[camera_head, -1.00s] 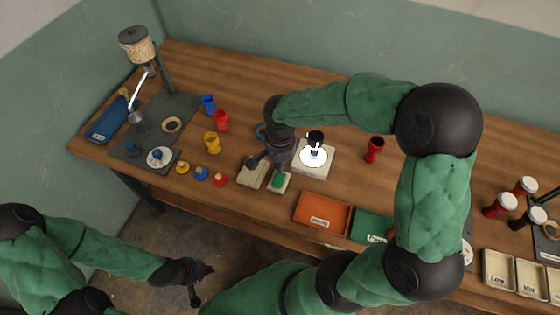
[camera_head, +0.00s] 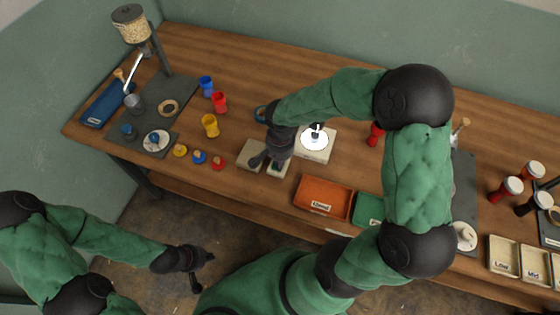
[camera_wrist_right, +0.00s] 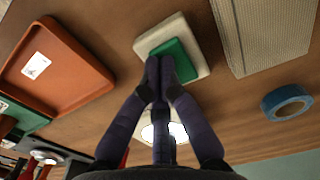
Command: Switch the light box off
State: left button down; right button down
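The light box (camera_head: 326,153) is a pale square box on the table with a brightly lit white disc on top. A dark object stands on the disc, its top hidden by my right arm. In front is a small pale switch box with a green square button (camera_wrist_right: 184,59). My right gripper (camera_wrist_right: 160,68) points down at this button, its fingertips together and empty, overlapping the button's edge; I cannot tell if they touch it. In the head view the right gripper (camera_head: 267,162) partly covers the switch box. My left gripper (camera_head: 204,271) is open and empty, off the table's front edge.
A beige ribbed block (camera_wrist_right: 265,35) and a blue tape roll (camera_wrist_right: 287,102) lie close to the switch box. An orange tray (camera_head: 323,194) and a green tray (camera_head: 369,208) sit to the right. Coloured cups and small knobs stand to the left.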

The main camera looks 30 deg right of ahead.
jog(key=shift+s+f+b, duration=0.1)
jog(key=shift+f+b, duration=0.3)
jog(key=shift+a+r, duration=0.1)
jog(key=shift+w+d+r+p, duration=0.3)
jog(key=shift+w+d, duration=0.2)
jog(key=shift+d, duration=0.15)
